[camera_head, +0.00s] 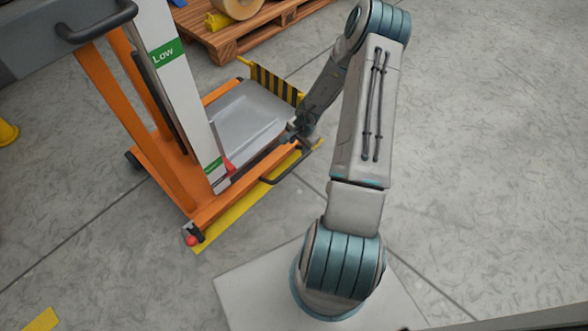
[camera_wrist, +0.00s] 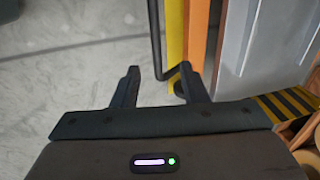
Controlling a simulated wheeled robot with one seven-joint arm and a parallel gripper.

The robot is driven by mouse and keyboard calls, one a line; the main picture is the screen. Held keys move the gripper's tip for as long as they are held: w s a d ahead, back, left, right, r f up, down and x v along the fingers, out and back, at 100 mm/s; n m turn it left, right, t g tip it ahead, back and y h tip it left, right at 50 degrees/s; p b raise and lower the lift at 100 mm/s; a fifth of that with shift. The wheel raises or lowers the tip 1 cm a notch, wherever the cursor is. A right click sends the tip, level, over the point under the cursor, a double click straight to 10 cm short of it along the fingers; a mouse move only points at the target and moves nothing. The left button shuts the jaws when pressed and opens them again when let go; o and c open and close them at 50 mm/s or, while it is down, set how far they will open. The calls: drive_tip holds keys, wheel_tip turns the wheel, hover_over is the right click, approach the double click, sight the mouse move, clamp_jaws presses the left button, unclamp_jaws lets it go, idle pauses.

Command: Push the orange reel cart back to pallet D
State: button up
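The orange reel cart (camera_head: 163,172) stands at the left in the head view, with a grey tray, a white mast marked "Low" and a yellow strip low along its near side. A black bar handle (camera_head: 283,180) sticks out from that side; it also shows in the wrist view (camera_wrist: 155,35). My gripper (camera_head: 305,133) is at the cart's right end. In the wrist view my gripper (camera_wrist: 160,70) has its fingers apart, with the handle's bent end between them; contact is unclear. A wooden pallet (camera_head: 228,42) lies behind the cart; no letter on it is readable.
A tan reel (camera_head: 236,6) and a yellow object (camera_head: 218,20) sit on the pallet. A black-and-yellow striped plate (camera_head: 275,84) stands at the cart's far right corner. A yellow cone-like object (camera_head: 6,132) is at the left edge. The grey floor at right is clear.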

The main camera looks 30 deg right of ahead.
sight(293, 165)
drive_tip(key=b+x, duration=0.2)
drive_tip(key=x, duration=0.3)
drive_tip(key=b+x, duration=0.3)
drive_tip(key=x, duration=0.2)
drive_tip(key=b+x, duration=0.2)
drive_tip(key=x, duration=0.3)
drive_tip(key=shift+s, duration=0.4)
clamp_jaws()
